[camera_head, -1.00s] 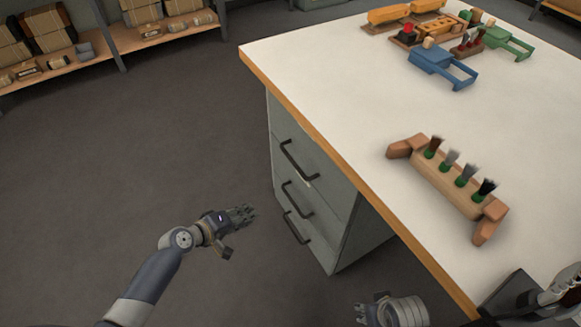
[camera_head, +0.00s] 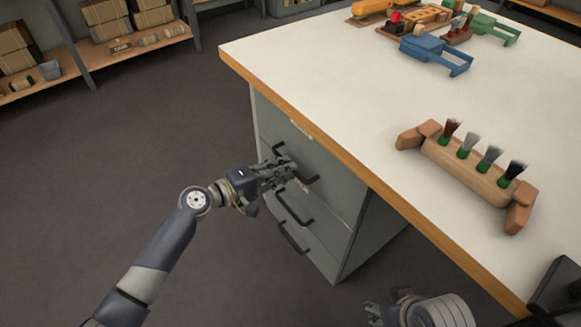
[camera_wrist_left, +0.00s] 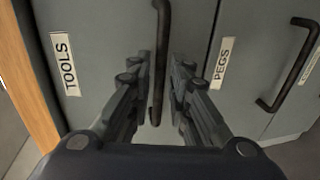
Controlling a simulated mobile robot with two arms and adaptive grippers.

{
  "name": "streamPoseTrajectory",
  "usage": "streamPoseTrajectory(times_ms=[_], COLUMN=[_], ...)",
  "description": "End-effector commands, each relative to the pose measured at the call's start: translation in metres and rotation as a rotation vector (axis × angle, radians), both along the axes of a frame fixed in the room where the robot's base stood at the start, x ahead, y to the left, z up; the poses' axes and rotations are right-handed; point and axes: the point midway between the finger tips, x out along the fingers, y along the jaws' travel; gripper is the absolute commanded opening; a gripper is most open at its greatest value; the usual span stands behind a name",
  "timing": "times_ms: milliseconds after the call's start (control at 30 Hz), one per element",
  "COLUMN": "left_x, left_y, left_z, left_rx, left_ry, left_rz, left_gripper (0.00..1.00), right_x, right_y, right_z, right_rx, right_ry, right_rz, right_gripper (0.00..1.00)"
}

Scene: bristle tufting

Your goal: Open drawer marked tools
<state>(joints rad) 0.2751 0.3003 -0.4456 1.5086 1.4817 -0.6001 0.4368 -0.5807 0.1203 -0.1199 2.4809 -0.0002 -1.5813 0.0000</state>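The grey drawer cabinet under the table has several dark bar handles. In the left wrist view, the top drawer bears a TOOLS label (camera_wrist_left: 64,63), and its dark handle (camera_wrist_left: 162,40) runs between the fingers of my left gripper (camera_wrist_left: 158,95). The fingers are open, one on each side of the bar, with gaps visible. In the head view, my left gripper (camera_head: 286,172) is at the top drawer's front and partly hides its handle (camera_head: 311,180). The drawer looks shut. My right gripper (camera_head: 385,312) is low at the bottom edge, away from the cabinet; its fingers are unclear.
The PEGS drawer (camera_wrist_left: 220,63) and its handle (camera_wrist_left: 290,70) lie beside the TOOLS drawer in the wrist view. The white tabletop (camera_head: 330,80) overhangs the cabinet. A wooden brush holder (camera_head: 465,170) stands on it. Floor left of the cabinet is clear.

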Motion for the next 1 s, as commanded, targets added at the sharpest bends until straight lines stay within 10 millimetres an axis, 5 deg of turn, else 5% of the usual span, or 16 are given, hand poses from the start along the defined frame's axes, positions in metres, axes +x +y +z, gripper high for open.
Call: streamPoseTrajectory(times_ms=[200, 533, 633, 1000], left_x=[0.014, 0.016, 0.016, 0.015], left_y=[-0.019, -0.022, -0.022, -0.02], left_z=[-0.005, -0.006, -0.006, -0.006], left_rx=[-0.001, 0.0, 0.0, 0.002], left_ry=[-0.001, 0.0, 0.0, 0.0], left_rz=[0.001, 0.001, 0.001, 0.001], left_gripper=[0.18, 0.18, 0.0, 0.0], right_x=[0.0, 0.0, 0.0, 0.0], right_y=[0.0, 0.0, 0.0, 0.0], right_z=[-0.004, -0.004, -0.005, -0.005], right_rx=[0.0, 0.0, 0.0, 0.0], right_ry=[0.0, 0.0, 0.0, 0.0], right_rz=[0.0, 0.0, 0.0, 0.0], right_gripper=[0.4, 0.4, 0.4, 0.4])
